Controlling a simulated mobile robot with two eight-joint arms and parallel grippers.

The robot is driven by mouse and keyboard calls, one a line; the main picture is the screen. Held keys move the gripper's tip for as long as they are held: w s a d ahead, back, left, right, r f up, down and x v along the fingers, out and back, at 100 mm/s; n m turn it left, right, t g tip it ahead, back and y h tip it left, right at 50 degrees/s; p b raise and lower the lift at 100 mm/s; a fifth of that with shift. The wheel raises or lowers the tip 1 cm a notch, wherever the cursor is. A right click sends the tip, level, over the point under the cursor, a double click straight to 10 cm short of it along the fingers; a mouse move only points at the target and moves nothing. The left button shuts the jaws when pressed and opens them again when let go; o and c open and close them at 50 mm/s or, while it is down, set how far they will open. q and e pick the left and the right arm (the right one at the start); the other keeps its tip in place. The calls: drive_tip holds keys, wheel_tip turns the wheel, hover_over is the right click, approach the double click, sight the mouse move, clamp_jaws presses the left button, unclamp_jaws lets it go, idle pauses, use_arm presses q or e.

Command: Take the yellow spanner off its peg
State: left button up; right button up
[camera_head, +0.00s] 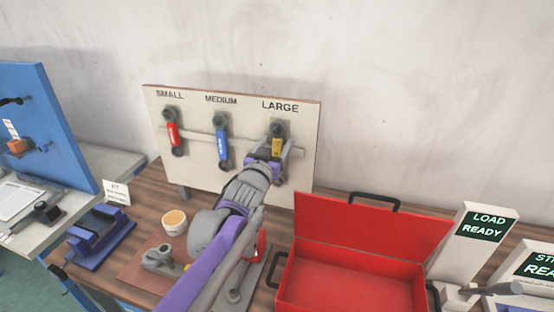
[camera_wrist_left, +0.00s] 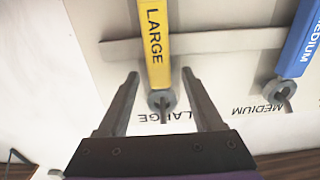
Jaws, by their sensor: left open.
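The yellow spanner (camera_head: 277,147), marked LARGE, hangs upright on the pale board under the LARGE label. In the left wrist view the spanner (camera_wrist_left: 156,45) appears upside down, with its grey ring end (camera_wrist_left: 161,100) around a peg near the label. My left gripper (camera_head: 268,160) is at the board in front of the spanner and hides part of its lower half. In the left wrist view its two fingers (camera_wrist_left: 160,74) are apart, one on each side of the spanner, with visible gaps. My right gripper is not in view.
A red spanner (camera_head: 172,134) and a blue spanner (camera_head: 222,148) hang to the left on the board (camera_head: 195,175). An open red toolbox (camera_head: 350,285) stands at front right. A small cup (camera_head: 174,222) and a blue cradle (camera_head: 100,235) sit on the bench at left.

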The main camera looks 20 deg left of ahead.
use_arm(q)
clamp_jaws()
drive_tip(key=shift+r, duration=0.1)
drive_tip(key=shift+s+r, duration=0.2)
drive_tip(key=shift+s, duration=0.1)
idle(0.4)
drive_tip(key=shift+s+r, duration=0.2)
drive_tip(key=shift+s, duration=0.2)
drive_tip(key=shift+s+r, duration=0.1)
drive_tip(key=shift+s, duration=0.95)
